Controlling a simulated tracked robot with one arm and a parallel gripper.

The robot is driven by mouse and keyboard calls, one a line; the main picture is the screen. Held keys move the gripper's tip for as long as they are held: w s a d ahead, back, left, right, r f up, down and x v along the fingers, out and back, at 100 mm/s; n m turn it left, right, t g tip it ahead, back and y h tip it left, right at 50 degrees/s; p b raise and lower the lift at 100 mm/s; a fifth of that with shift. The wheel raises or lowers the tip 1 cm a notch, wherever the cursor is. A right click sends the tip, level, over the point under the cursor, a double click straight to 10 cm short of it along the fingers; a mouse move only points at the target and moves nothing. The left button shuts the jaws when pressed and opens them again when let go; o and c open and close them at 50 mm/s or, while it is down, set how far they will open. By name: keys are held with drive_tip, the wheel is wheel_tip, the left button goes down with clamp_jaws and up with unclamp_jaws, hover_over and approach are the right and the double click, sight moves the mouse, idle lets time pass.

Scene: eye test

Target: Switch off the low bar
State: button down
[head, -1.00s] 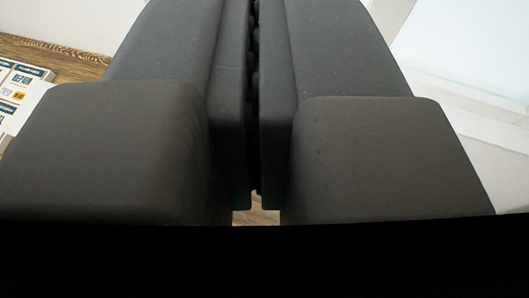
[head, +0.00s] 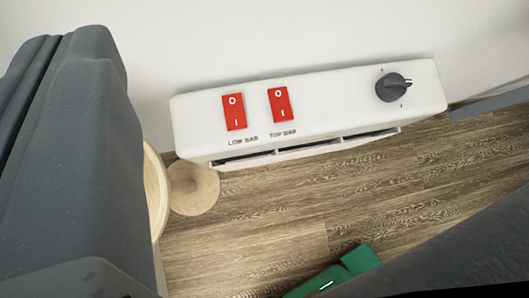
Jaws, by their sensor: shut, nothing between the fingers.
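A long white heater (head: 345,105) shows at top centre. The red low bar switch (head: 234,112) is a rocker on its face, above a "LOW BAR" label, with O at its top and I at its bottom. I cannot tell which end is pressed in. A matching red top bar switch (head: 280,105) sits just right of it. My gripper (head: 62,42) is the large dark grey shape at the left, its fingers shut together with a thin seam between them. In the picture it lies left of the heater, apart from both switches.
A dark knob (head: 393,87) is at the heater's right end. A pale round wooden piece (head: 193,187) and a curved wooden rim (head: 156,190) are below its left end. A green object (head: 340,274) lies low on the bare wooden floor (head: 290,215). A white wall (head: 270,35) is behind.

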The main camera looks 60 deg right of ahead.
drive_tip(key=s+d+f+g+h, duration=0.1)
drive_tip(key=s+d+f+h, duration=0.1)
drive_tip(key=f, duration=1)
drive_tip(key=shift+s+d+f, duration=0.3)
drive_tip(key=shift+s+d, duration=0.25)
drive_tip(key=shift+s, duration=0.45)
